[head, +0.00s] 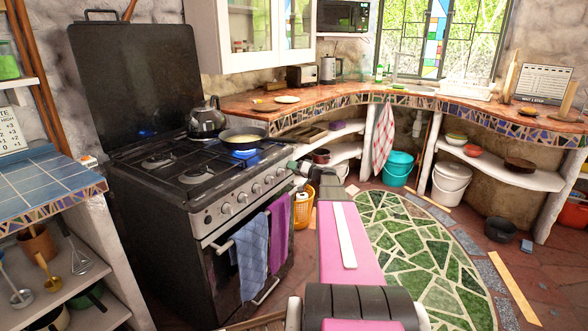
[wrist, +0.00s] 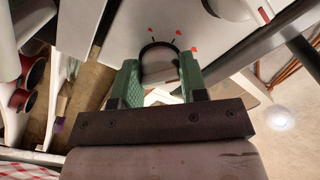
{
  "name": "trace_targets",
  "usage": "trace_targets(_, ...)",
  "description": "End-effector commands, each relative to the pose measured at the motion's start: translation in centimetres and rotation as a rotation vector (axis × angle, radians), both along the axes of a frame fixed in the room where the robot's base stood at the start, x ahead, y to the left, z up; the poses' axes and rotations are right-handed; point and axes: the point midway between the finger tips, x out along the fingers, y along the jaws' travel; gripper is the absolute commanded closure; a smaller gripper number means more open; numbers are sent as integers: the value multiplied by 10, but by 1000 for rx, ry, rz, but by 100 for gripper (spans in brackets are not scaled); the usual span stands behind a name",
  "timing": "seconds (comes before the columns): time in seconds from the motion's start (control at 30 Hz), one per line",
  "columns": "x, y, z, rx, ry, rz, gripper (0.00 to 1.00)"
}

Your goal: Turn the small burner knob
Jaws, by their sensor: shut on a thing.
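The black stove (head: 200,175) stands at the left in the head view, with a row of round grey knobs (head: 256,188) along its front panel. My gripper (head: 294,165) is at the right end of this panel, and its tips are too small there to make out. In the wrist view my gripper (wrist: 158,74) has its two green fingers on either side of a round knob (wrist: 157,66) with a dark rim, shut on it. Red marks and dark lines are on the pale panel around this knob. The head view does not clearly show the held knob.
Blue (head: 250,255) and purple (head: 279,230) towels hang on the oven handle. An orange basket (head: 303,209) stands right of the stove.

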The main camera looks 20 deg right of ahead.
Motion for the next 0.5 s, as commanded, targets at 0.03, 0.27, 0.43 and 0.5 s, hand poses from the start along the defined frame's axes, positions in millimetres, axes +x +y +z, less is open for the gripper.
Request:
trace_targets(0.03, -1, 0, 0, 35, 29, 0, 84)
trace_targets(0.27, -1, 0, 0, 206, 163, 0, 84)
trace_targets(0.43, -1, 0, 0, 334, 263, 0, 84)
trace_targets(0.5, -1, 0, 0, 386, 303, 0, 84)
